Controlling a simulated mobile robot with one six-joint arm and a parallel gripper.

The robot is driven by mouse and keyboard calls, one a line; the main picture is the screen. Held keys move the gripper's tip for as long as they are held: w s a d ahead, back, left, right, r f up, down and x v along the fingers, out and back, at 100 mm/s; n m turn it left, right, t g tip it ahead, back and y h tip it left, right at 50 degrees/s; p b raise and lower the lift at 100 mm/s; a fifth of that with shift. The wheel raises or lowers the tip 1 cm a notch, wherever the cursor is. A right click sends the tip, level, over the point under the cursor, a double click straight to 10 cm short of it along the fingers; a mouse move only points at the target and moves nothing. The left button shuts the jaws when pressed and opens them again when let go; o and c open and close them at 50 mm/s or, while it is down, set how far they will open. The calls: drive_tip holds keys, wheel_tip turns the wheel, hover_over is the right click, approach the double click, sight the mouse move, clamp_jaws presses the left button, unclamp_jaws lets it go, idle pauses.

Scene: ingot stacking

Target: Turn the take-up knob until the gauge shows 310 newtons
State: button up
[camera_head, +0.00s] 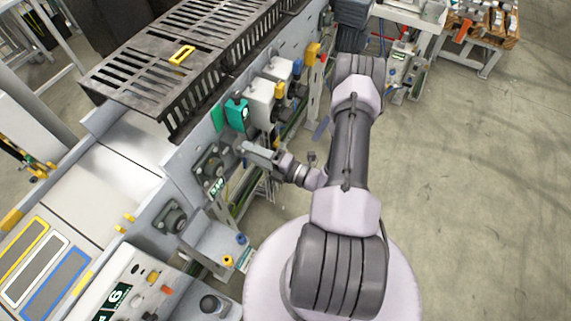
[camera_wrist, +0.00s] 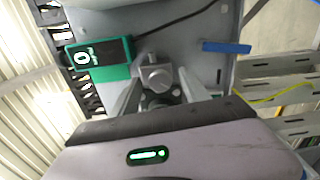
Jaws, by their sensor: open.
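The gauge is a green box with a dark display (camera_wrist: 88,58) in the upper left of the wrist view. Its large digit looks like 0; the smaller text is unreadable. It also shows in the head view (camera_head: 237,113) on the machine's side. A grey metal knob (camera_wrist: 155,74) with a blocky head sits right of and below the gauge in the wrist view. My gripper (camera_wrist: 159,84) is open, with one finger on each side of the knob; I cannot tell whether they touch it. In the head view my gripper (camera_head: 250,150) points at the machine's side, and the knob cannot be made out.
Grey boxes (camera_head: 262,98) stick out beside the gauge. A control panel (camera_head: 130,285) stands at lower left. The floor (camera_head: 470,170) on the right is clear.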

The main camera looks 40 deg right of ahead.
drive_tip(key=p+v, duration=0.1)
drive_tip(key=v, duration=1.5)
drive_tip(key=shift+s+p, duration=0.35)
drive_tip(key=shift+s, duration=0.05)
drive_tip(key=w+a+r+n+g+y+b, duration=0.1)
drive_tip(key=w+a+r+n+g+b, duration=0.1)
drive_tip(key=a+r+n+g, duration=0.9)
drive_tip(key=w+a+r+n+g+y+b, duration=0.1)
drive_tip(key=w+a+r+n+g+b, duration=0.2)
drive_tip(key=n, duration=1.3)
drive_tip(key=s+a+r+n+t+h+b, duration=0.1)
drive_tip(key=s+a+r+n+h, duration=0.1)
drive_tip(key=n, duration=0.7)
drive_tip(key=s+a+r+n+t+h+b, duration=0.1)
drive_tip(key=s+a+r+n+h, duration=0.2)
drive_tip(key=a+r+n, duration=0.3)
wheel_tip(320, 180, up, 3)
drive_tip(key=n+h, duration=0.1)
drive_tip(key=n, duration=0.1)
drive_tip(key=shift+a+n+t+b, duration=0.3)
drive_tip(key=shift+a+n+t, duration=0.1)
drive_tip(key=shift+r, duration=0.1)
